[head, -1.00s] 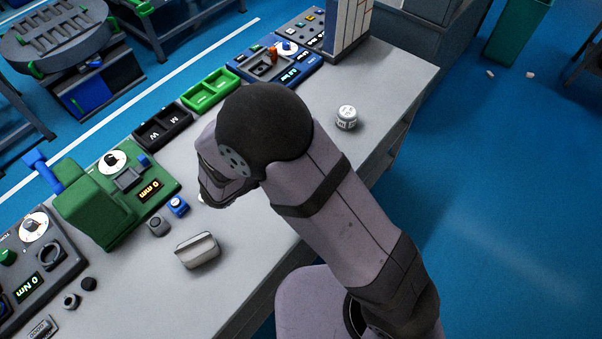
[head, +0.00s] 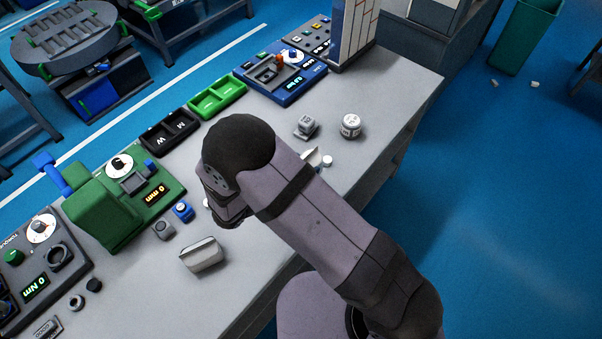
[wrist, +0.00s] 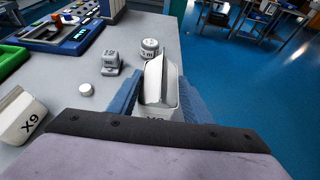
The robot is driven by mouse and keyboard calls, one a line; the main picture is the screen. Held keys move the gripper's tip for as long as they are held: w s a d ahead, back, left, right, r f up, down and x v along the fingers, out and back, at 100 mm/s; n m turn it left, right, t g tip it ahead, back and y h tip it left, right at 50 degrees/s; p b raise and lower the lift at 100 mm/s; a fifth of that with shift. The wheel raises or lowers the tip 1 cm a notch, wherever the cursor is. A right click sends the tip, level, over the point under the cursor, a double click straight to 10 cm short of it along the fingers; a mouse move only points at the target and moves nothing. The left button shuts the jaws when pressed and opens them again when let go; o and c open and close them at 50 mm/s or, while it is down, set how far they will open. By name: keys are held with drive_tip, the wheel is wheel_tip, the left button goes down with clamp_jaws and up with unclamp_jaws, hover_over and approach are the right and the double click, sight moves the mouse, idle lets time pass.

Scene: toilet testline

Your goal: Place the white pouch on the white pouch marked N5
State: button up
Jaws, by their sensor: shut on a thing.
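My gripper (wrist: 158,98) has its blue fingers shut on a white pouch (wrist: 156,80), which stands upright between them; the print low on its face is partly cut off by my wrist. In the head view my gripper (head: 226,208) is over the bench and hides the held pouch. Another white pouch (head: 203,254) lies on the bench; a pouch marked X9 (wrist: 22,116) shows at the left of the wrist view. A pale shape (head: 313,156) is partly hidden behind my arm; I cannot tell whether it is a pouch. No N5 mark is readable.
A round white jar (head: 350,126) and a grey block (head: 305,127) stand on the bench (head: 390,100). A small white cap (wrist: 86,89) lies left of my gripper. A green press (head: 105,208), trays (head: 217,97) and a blue panel (head: 280,76) line the far edge.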

drive_tip(key=shift+f+p, duration=0.65)
drive_tip(key=shift+f, duration=1.4)
drive_tip(key=shift+f, duration=0.2)
drive_tip(key=o, duration=1.1)
drive_tip(key=shift+r, duration=0.15)
